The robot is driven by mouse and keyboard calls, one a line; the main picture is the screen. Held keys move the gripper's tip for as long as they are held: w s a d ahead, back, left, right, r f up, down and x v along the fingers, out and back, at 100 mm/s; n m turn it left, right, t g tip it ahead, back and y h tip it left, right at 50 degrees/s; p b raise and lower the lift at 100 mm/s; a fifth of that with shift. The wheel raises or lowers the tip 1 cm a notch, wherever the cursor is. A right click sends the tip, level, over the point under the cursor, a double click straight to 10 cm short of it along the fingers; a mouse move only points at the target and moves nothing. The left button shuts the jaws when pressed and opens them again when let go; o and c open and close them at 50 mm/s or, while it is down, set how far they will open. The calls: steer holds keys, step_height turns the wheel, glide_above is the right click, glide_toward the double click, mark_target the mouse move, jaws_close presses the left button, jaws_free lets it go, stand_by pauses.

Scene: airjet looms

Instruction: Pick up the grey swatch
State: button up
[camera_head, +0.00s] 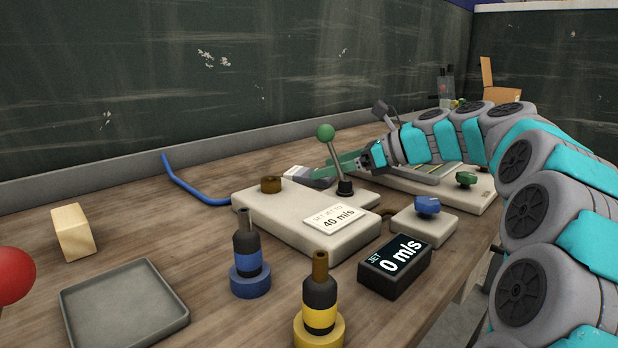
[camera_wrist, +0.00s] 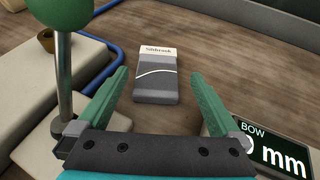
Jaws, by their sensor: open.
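The grey swatch (camera_wrist: 156,82) lies flat on the wooden table in the wrist view. It is a dark and light grey block with a white curved line and a white printed label at its far end. My gripper (camera_wrist: 160,76) is open, with its two green fingers apart on either side of the swatch in the picture. The fingers do not appear to touch it. In the head view the swatch (camera_head: 296,172) shows partly behind the beige lever box, near my gripper (camera_head: 340,165). Its near part is hidden there.
A BOW display (camera_wrist: 275,150) sits to the right in the wrist view. A blue hose (camera_head: 195,188), grey tray (camera_head: 125,305) and wooden block (camera_head: 73,232) lie left.

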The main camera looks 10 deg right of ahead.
mark_target(308, 172)
steer(key=x, duration=0.4)
steer(key=shift+a+f, duration=0.15)
steer(key=shift+a, duration=0.15)
steer(key=shift+c, duration=0.2)
steer(key=c, duration=1.4)
steer(key=shift+s+d, duration=0.1)
